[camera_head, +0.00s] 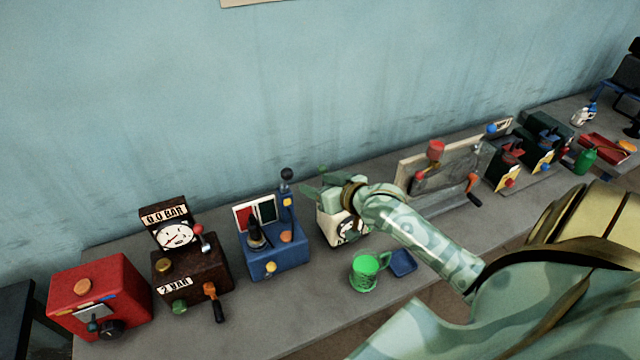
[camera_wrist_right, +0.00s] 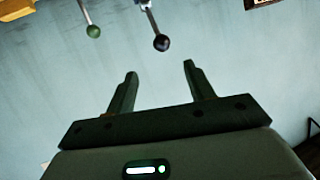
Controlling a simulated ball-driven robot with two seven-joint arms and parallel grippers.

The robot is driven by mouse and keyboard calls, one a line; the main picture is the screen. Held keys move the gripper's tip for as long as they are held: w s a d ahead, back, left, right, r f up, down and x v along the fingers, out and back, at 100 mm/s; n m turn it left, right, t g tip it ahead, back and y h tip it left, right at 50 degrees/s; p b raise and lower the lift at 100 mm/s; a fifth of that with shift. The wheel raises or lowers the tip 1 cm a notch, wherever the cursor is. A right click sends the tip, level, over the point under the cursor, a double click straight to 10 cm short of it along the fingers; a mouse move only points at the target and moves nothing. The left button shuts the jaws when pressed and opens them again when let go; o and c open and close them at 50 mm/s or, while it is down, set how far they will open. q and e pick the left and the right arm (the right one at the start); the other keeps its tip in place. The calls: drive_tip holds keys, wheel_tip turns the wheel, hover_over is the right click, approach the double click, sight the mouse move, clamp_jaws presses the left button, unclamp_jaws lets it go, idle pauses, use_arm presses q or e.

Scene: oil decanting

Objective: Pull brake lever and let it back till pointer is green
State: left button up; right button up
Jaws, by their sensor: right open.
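A blue box (camera_head: 274,254) on the bench carries an upright lever with a black ball knob (camera_head: 287,173), which looks like the brake lever. My right gripper (camera_head: 312,187) is open and empty, just right of the black knob. In the right wrist view the black knob (camera_wrist_right: 161,42) is ahead of and between the open fingertips (camera_wrist_right: 160,72), apart from them. My left gripper is not in view.
A green-knobbed lever (camera_wrist_right: 93,31) is beside the black one. A white box (camera_head: 331,229) sits under my right wrist. A brown gauge box (camera_head: 190,262) and a red box (camera_head: 120,290) are to the left. A green mug (camera_head: 366,273) stands in front, beside a blue tray (camera_head: 403,262).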

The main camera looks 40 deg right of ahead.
drive_tip(key=c, duration=0.3)
drive_tip(key=f+b, duration=0.2)
drive_tip(key=f, duration=0.1)
drive_tip(key=f+b, duration=0.1)
drive_tip(key=shift+s+a+f, duration=0.1)
drive_tip(key=shift+s+f, duration=0.05)
drive_tip(key=shift+s, duration=0.1)
clamp_jaws()
drive_tip(key=s+f+n+t+h+b, duration=0.4)
drive_tip(key=f+n+b, duration=0.7)
drive_tip(key=b, duration=1.4)
wheel_tip(320, 180, up, 5)
drive_tip(key=s+a+n+t+y+p, duration=0.1)
drive_tip(key=a+n+t+y, duration=0.15)
drive_tip(key=n, duration=0.55)
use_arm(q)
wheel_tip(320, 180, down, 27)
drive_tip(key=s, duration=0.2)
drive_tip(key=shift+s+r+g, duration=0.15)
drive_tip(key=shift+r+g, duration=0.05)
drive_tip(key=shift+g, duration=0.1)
use_arm(e)
drive_tip(key=w+d+r, duration=0.1)
drive_tip(key=w+r, duration=0.2)
drive_tip(key=w, duration=1)
drive_tip(key=shift+w+d+r+t, duration=0.2)
drive_tip(key=shift+w+r+t, duration=0.1)
drive_tip(key=shift+r+t, duration=0.15)
